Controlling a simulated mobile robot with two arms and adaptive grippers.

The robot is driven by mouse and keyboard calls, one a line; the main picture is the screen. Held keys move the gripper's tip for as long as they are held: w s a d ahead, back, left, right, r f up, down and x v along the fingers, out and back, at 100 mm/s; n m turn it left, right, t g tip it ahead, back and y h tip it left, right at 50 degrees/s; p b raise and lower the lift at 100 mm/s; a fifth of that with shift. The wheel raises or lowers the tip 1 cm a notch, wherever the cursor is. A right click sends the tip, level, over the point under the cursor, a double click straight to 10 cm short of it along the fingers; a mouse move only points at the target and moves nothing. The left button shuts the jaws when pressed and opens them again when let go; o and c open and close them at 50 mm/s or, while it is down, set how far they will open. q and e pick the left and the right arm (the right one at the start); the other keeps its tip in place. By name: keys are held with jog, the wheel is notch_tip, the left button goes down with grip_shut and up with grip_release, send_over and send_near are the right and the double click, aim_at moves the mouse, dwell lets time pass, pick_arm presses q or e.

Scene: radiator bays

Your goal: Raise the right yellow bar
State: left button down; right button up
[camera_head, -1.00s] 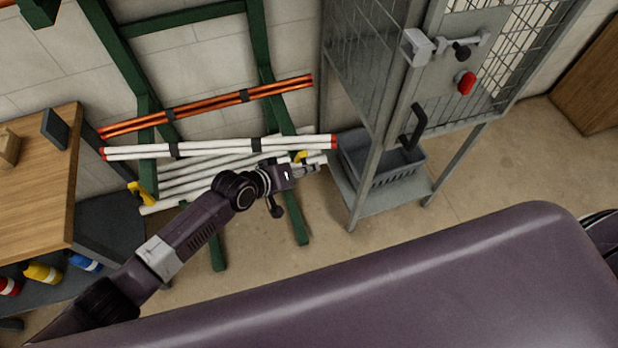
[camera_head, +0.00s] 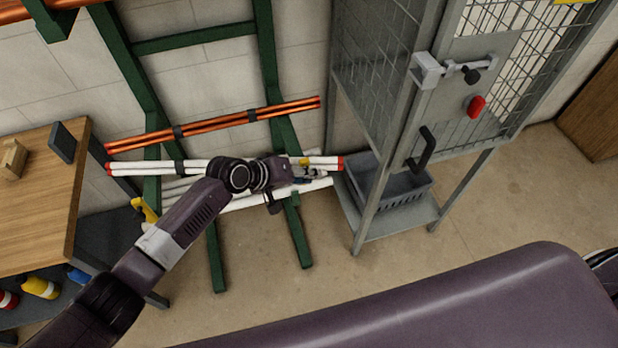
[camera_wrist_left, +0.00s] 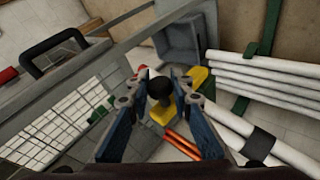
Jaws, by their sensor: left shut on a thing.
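The right yellow bar (camera_head: 304,161) shows as a small yellow piece beside my left gripper (camera_head: 312,174), level with the right end of the upper white pipes (camera_head: 135,168). In the left wrist view, yellow parts of the bar (camera_wrist_left: 163,113) show behind and beside a dark round knob (camera_wrist_left: 160,89). The blue-padded fingers of my left gripper (camera_wrist_left: 160,92) stand on both sides of this knob and are shut on it. The rest of the bar is hidden by the fingers. Another yellow bar (camera_head: 145,209) is at the rack's left side. My right gripper is not in view.
A green rack (camera_head: 215,257) holds copper pipes (camera_head: 220,122) and white pipes. A grey mesh cage (camera_head: 400,130) with a dark handle, red button and grey basket (camera_head: 392,187) stands close at the right. A wooden table (camera_head: 40,190) stands at the left.

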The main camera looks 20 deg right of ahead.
pick_arm(q)
jog(key=shift+w+r, duration=0.35)
jog(key=shift+r, duration=0.1)
jog(key=c, duration=2)
grip_release()
jog(key=shift+o, duration=1.3)
jog(key=shift+f, duration=0.1)
jog(key=shift+s+f, duration=0.1)
jog(key=shift+s, duration=0.05)
jog(key=v, duration=1.2)
jog(key=shift+s, duration=0.15)
jog(key=shift+f, duration=0.15)
